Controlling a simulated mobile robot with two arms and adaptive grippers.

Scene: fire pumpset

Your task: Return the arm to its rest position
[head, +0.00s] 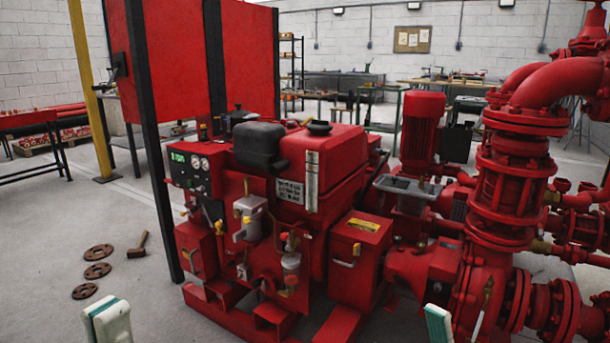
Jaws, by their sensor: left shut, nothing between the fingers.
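My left gripper (108,320) shows at the bottom edge, left of the middle, as a white and green part cut off by the frame. It is shut with nothing held, and it is apart from the pumpset. A similar white and green part of my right gripper (439,325) shows at the bottom edge, right of the middle. Only a sliver of it is in view, so its jaws cannot be made out. The red engine pumpset (325,168) stands ahead of both, with its gauge panel (198,168) on its left side.
Red pipework with large flanges (505,190) fills the right side. A black post (152,140) and red panel (245,60) stand behind the engine. Three round discs (98,271) and a hammer (139,245) lie on the floor at left. The floor there is otherwise clear.

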